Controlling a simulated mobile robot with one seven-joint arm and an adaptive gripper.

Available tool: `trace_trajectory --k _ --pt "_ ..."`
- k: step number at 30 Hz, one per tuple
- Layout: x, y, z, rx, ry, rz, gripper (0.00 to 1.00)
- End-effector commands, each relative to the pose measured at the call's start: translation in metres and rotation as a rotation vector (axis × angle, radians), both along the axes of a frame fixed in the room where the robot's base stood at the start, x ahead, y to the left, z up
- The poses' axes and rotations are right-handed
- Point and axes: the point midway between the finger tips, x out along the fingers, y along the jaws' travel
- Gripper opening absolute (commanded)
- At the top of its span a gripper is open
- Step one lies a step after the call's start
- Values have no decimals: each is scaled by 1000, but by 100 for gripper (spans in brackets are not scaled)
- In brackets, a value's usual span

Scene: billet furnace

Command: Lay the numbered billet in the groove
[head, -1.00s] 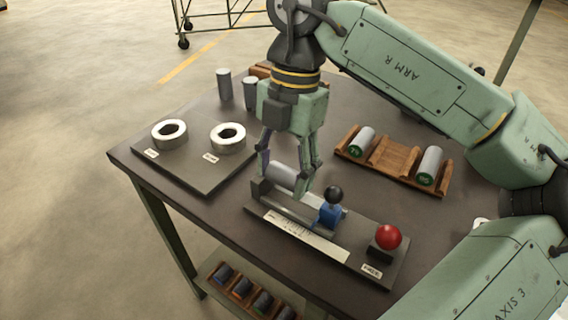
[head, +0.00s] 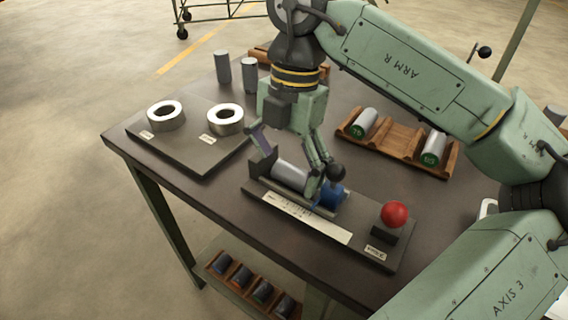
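A plain grey billet (head: 290,177) lies lengthwise in the groove of the gauge fixture (head: 340,237), between the dark end block on the left and the blue slider (head: 331,196) with its black knob. No number shows on it from here. My gripper (head: 291,175) is over the fixture, pointing down, with its fingers spread wide. One finger is near the billet's left end, the other near its right end beside the slider. The fingers seem clear of the billet, though contact at the right is partly hidden.
A wooden rack (head: 393,148) holds two green-ended, numbered billets with a gap between them. A red ball knob (head: 395,214) stands at the fixture's right end. Two white rings (head: 166,115) sit on a dark plate at left. Two grey cylinders (head: 222,69) stand behind. A lower shelf holds several dark billets.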

Motion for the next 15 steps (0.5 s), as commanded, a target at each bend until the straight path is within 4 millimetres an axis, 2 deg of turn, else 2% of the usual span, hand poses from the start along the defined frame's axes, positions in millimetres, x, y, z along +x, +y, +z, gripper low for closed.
trace_trajectory --k 5,11,15 --pt "0 0 1 1 -2 0 100" --pt "0 0 2 0 -1 -1 100" --pt "2 -1 13 1 -2 -3 100"
